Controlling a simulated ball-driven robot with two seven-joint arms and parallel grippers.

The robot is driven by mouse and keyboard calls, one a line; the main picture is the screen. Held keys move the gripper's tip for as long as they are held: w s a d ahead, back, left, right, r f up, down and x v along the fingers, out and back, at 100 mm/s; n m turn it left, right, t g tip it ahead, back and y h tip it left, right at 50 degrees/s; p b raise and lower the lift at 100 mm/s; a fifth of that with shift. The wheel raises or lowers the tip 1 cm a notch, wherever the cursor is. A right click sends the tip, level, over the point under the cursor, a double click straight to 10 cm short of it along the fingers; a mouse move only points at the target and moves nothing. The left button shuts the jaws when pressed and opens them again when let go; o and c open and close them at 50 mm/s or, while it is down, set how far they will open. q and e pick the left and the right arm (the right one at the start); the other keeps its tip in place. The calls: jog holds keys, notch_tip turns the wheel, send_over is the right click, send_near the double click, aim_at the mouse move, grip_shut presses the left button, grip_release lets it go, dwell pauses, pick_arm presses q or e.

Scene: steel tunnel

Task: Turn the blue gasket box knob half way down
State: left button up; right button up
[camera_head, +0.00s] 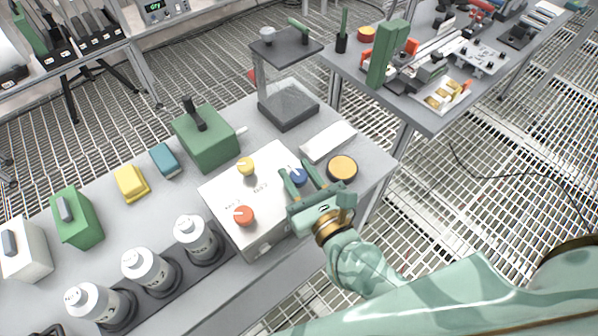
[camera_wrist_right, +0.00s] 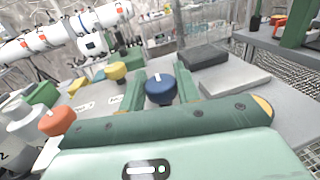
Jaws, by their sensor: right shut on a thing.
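A white box (camera_head: 252,205) with printed labels sits on the grey bench. Its top carries a yellow knob (camera_head: 246,167), an orange-red knob (camera_head: 243,215) and a blue knob (camera_head: 299,177). My right gripper (camera_head: 297,171) is over the box's right side, shut on the blue knob, with one finger on each side. In the right wrist view the blue knob (camera_wrist_right: 160,88) stands between the green fingers, with a pale pointer mark on its top directed roughly away from the gripper. The fingertips partly hide the knob in the head view. My left gripper is not in view.
A round yellow-topped object (camera_head: 342,168) and a pale flat block (camera_head: 328,142) lie close right of the box. A green box (camera_head: 206,138) stands behind it. White bottles (camera_head: 195,236) stand left in a dark rack. A clear-sided stand (camera_head: 289,100) is at the back.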

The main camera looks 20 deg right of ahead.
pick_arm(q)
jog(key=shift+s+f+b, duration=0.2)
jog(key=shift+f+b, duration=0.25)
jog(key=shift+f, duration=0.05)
pick_arm(e)
jog(key=shift+m+h, duration=1.6)
jog(key=shift+h, duration=1.3)
jog(key=o, duration=0.9)
jog(key=shift+o, duration=0.2)
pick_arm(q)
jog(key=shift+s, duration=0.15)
pick_arm(e)
jog(key=shift+s+a, duration=0.1)
